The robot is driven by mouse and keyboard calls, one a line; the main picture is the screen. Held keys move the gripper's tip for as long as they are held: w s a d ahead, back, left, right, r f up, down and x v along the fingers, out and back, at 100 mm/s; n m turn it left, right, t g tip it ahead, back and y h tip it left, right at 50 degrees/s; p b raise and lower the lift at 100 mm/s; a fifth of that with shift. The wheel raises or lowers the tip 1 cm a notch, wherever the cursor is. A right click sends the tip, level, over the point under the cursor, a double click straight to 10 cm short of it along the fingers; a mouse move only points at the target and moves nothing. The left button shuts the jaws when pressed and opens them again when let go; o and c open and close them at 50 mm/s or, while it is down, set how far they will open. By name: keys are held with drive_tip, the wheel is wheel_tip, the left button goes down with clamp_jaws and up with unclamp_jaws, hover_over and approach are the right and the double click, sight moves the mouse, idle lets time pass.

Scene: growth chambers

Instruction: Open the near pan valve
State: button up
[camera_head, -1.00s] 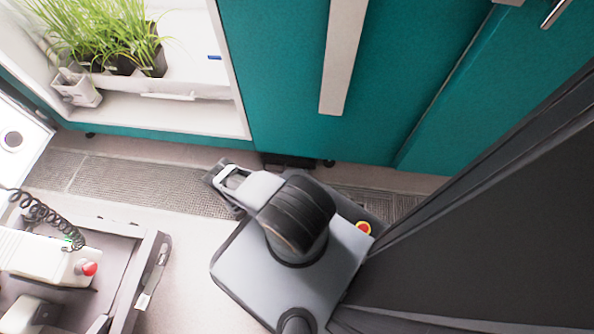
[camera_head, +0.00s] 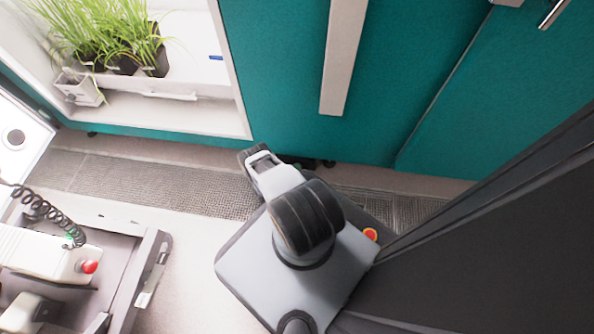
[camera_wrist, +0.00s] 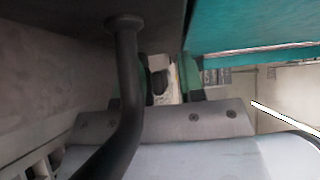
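My gripper (camera_wrist: 162,82) shows in the wrist view as a grey screwed plate with two dark green fingers standing apart. A small dark and whitish shape shows between them; I cannot tell what it is or whether it is touched. A dark bent pipe (camera_wrist: 126,85) crosses the wrist view close to the camera. I cannot make out the near pan valve for certain in either view. In the head view my arm's end (camera_head: 262,160) is low, by the foot of the teal chamber (camera_head: 285,70); the fingers are not distinguishable there.
A lit chamber shelf (camera_head: 170,115) holds grassy plants in dark pots (camera_head: 120,65) at upper left. A bench-like unit with a red button (camera_head: 89,267) and coiled cable stands at lower left. A floor grating (camera_head: 150,185) runs along the chambers. Light floor between is clear.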

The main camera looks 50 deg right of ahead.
clamp_jaws()
idle(0.3)
drive_tip(key=shift+s+a+n+t, duration=0.15)
drive_tip(key=shift+n+t, duration=0.35)
drive_tip(key=shift+t, duration=0.25)
drive_tip(key=shift+s+a+n+t, duration=0.15)
drive_tip(key=shift+n+t, duration=0.35)
drive_tip(key=shift+t, duration=0.3)
drive_tip(key=shift+s+a+n+t, duration=0.15)
drive_tip(key=shift+n+t, duration=0.35)
drive_tip(key=shift+t, duration=0.25)
unclamp_jaws()
